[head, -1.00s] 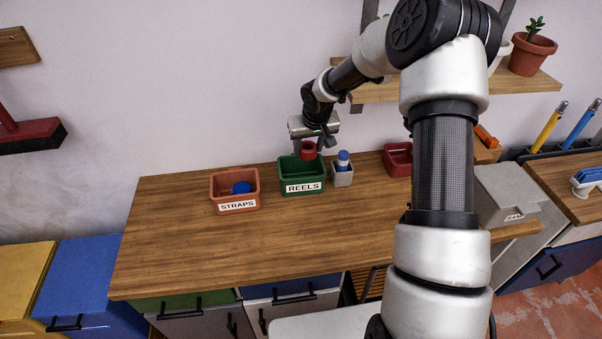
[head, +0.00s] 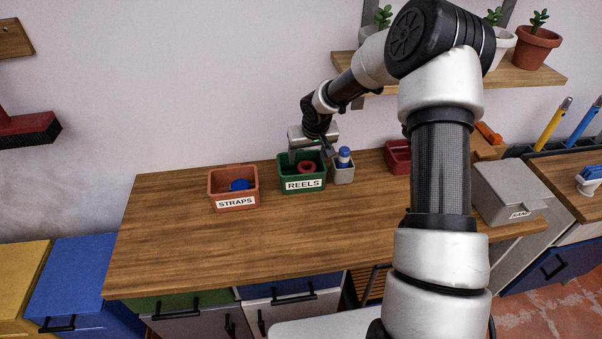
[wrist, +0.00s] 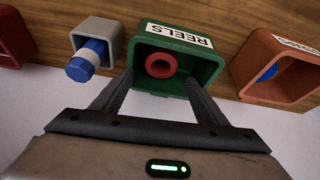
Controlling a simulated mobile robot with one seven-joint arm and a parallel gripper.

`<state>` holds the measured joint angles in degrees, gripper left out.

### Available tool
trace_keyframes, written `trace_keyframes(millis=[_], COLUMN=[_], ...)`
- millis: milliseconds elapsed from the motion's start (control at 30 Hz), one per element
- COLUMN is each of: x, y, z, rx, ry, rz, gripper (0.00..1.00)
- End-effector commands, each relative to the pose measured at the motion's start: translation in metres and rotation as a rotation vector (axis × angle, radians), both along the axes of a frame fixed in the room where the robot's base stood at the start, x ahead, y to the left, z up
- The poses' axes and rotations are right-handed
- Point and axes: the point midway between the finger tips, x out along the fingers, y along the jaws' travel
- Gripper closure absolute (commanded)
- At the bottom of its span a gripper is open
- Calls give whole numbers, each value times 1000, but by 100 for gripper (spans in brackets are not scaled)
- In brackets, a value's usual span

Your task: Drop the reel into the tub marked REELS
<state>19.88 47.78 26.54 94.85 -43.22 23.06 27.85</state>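The red reel (head: 307,167) is inside the green tub (head: 281,178) marked REELS. In the wrist view the reel (wrist: 161,66) lies in the tub (wrist: 141,39) with its hole showing. My gripper (head: 309,154) is just above the tub, pointing down. In the wrist view my gripper (wrist: 158,75) is open, with its two fingers spread wide at either side of the reel. A gap shows between each finger and the reel, so nothing is held.
An orange tub (head: 213,190) marked STRAPS, with a blue item in it, stands to the left. A small grey bin (head: 343,175) with a blue-and-white item stands close on the right, and a red tub (head: 397,157) beyond it. The bench front (head: 230,250) is clear.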

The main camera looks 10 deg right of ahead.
Motion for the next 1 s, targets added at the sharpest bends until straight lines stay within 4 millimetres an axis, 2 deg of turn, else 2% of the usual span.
trace_keyframes(millis=[233,367,467,800,1000], x=[0,-4,-11,-43,-58], y=[0,-1,-2,-5,-5], z=[1,12,29,107,142], rx=[0,0,-1,-2,-1], ry=[0,-1,-2,-4,-3], rz=[0,-2,-2,-3,-2], gripper=[33,33,33,33,33])
